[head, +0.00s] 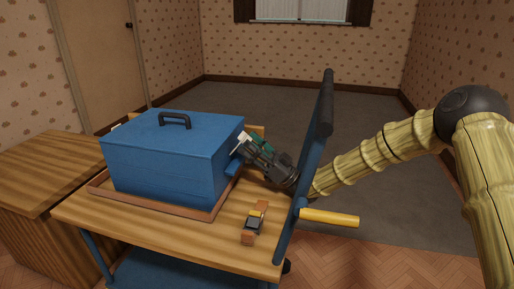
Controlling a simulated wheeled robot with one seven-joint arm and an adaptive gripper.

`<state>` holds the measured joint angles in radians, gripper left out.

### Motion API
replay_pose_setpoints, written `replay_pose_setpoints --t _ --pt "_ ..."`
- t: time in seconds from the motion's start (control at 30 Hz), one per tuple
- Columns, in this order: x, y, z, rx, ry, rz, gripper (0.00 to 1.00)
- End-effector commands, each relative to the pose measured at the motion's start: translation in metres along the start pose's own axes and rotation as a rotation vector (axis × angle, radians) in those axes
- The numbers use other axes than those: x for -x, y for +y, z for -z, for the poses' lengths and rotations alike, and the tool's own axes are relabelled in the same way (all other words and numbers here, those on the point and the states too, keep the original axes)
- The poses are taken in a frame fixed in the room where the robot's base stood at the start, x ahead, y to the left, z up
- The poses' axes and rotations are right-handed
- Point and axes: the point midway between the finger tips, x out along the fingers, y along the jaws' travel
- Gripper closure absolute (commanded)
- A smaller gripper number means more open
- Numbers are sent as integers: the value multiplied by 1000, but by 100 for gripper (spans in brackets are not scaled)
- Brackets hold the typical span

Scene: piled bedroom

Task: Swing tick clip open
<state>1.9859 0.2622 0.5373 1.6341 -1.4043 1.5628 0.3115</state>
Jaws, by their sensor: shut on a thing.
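A blue box (175,158) with a dark handle (174,118) on its top sits in a shallow brown tray (178,211) on a wooden-topped cart. A small blue tab (233,167) sticks out at the box's right side. My gripper (247,148) reaches in from the right and is shut at that side, close above the tab. A small white piece (244,138) shows at its fingertips. I take the held thing to be the clip, but the fingers hide most of it, and its shape and swing angle cannot be told.
The cart's upright blue frame with a dark top bar (325,105) and a yellow handle (330,217) stands close beside my arm. A small wooden block with yellow and dark parts (254,223) lies on the cart top. A wooden cabinet (40,178) stands at left. The grey floor behind is clear.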

Motion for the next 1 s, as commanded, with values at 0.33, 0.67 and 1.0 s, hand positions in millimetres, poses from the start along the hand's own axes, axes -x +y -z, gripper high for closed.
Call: replay_pose_setpoints --t 0.33,0.67,1.0 --pt "0 0 1 1 1 -1 38" --pt "2 0 1 1 0 -2 36" --pt "37 1 5 2 1 -3 36"
